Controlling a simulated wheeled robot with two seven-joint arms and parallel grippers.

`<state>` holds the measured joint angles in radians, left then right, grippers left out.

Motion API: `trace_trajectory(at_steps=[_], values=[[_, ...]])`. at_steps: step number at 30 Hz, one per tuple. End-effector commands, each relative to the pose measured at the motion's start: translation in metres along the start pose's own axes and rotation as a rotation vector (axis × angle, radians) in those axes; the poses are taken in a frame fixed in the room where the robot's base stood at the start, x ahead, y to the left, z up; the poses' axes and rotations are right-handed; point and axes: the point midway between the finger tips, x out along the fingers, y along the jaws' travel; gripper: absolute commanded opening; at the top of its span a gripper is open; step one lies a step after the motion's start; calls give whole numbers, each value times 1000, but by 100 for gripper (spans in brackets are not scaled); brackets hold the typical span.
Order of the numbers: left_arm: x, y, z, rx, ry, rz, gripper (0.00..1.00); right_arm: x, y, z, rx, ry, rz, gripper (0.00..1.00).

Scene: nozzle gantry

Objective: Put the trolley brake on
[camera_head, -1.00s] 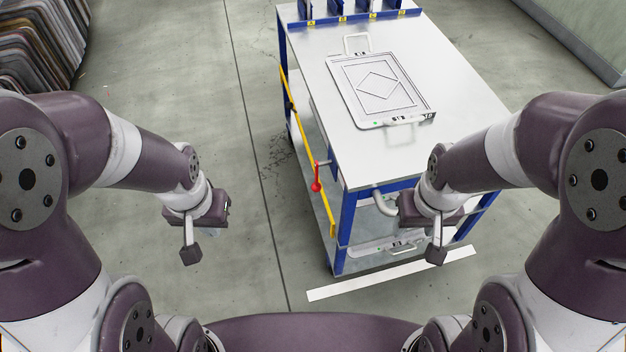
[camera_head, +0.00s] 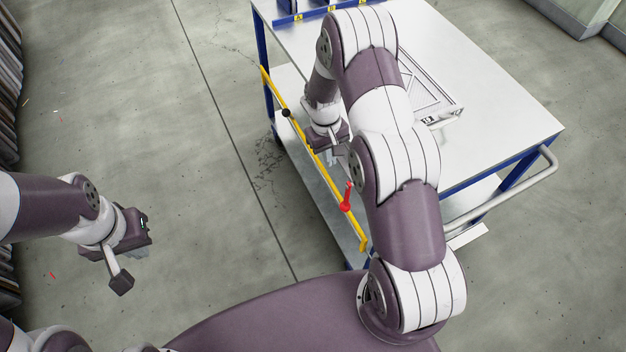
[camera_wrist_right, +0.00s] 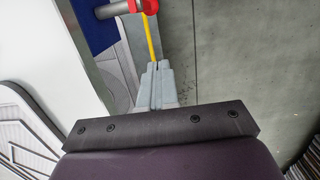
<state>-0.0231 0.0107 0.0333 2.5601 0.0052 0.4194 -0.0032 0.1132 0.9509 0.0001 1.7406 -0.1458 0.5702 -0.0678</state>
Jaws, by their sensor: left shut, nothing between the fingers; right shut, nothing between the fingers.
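The trolley (camera_head: 500,110) stands ahead with a white top and blue frame. A red lever (camera_head: 346,200), which looks like the brake handle, sits on its left side beside a yellow bar (camera_head: 300,125). Part of the red lever (camera_wrist_right: 148,6) and its grey shaft (camera_wrist_right: 112,8) show at the top of the right wrist view. My right gripper (camera_head: 338,160) is shut and empty near the yellow bar, farther along the trolley than the lever. Its closed fingertips (camera_wrist_right: 157,68) appear apart from the lever. My left gripper (camera_head: 138,230) is shut and empty over open floor at left.
A panel with a frame pattern (camera_head: 432,90) lies on the trolley top, partly hidden by my right arm. A grey push handle (camera_head: 510,192) sticks out at the near end. Blue holders (camera_head: 290,8) stand at the far end. The floor left of the trolley is clear.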

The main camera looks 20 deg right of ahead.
Motion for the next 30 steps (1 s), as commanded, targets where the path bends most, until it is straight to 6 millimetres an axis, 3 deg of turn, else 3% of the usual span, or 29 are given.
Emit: trace_trajectory(at_steps=[13, 27, 30], values=[[0, 0, 0, 0, 0, 0, 0, 10, 0, 0, 0, -2, 0, 0], [-5, 0, -1, 0, 0, 0, 0, 104, 0, 1, 0, -3, 0, 0], [-11, 0, -1, 0, 0, 0, 0, 112, 3, 15, 0, -2, 0, 0]])
